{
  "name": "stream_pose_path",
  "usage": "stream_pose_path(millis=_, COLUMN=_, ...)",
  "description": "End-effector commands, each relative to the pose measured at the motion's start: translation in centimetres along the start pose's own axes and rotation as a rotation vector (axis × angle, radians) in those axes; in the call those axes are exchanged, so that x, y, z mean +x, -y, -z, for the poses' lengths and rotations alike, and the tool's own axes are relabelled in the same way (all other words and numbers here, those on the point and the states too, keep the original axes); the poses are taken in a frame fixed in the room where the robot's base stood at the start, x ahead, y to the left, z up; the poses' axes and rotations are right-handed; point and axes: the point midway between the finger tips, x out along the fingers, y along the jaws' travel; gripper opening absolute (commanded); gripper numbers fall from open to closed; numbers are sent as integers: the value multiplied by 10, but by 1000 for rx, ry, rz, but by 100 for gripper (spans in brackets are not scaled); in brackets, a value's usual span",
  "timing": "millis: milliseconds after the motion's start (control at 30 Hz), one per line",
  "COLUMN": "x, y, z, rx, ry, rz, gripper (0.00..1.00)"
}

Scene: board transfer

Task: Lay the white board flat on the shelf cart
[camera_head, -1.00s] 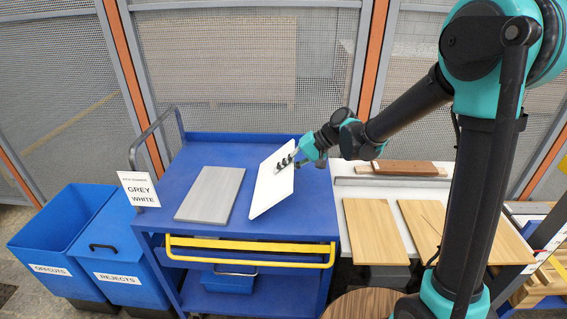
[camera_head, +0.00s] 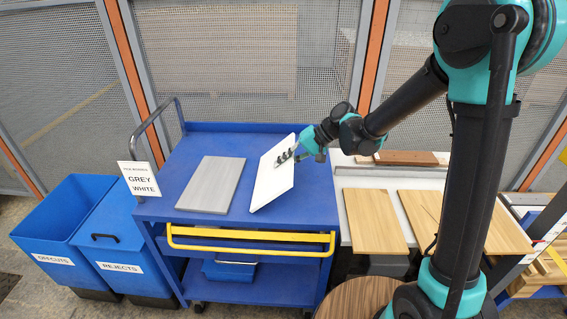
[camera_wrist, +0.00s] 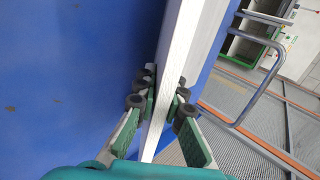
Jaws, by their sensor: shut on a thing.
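The white board (camera_head: 272,185) is tilted over the right part of the blue shelf cart (camera_head: 310,225). Its lower edge is close to the cart top; I cannot tell whether it touches. My gripper (camera_head: 287,156) is shut on the board's right side. In the wrist view the board (camera_wrist: 183,60) shows edge-on between the fingers of my gripper (camera_wrist: 160,105), with the blue cart top (camera_wrist: 60,70) to its left. A grey board (camera_head: 211,184) lies flat on the cart, left of the white board, with a gap between them.
A sign (camera_head: 139,179) reading grey and white stands at the cart's left edge. A yellow handle (camera_head: 250,250) runs along the front. Blue bins (camera_head: 75,225) stand left. Wooden boards (camera_head: 375,220) lie on a bench to the right. The cart's back strip is clear.

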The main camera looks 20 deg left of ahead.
Motion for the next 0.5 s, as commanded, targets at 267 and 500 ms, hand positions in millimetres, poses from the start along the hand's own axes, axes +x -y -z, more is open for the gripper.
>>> stream_pose_path(millis=267, x=1, y=-1, z=0, rx=0, ry=0, rz=1, gripper=30)
stream_pose_path(millis=500, x=1, y=-1, z=0, rx=0, ry=0, rz=0, gripper=34)
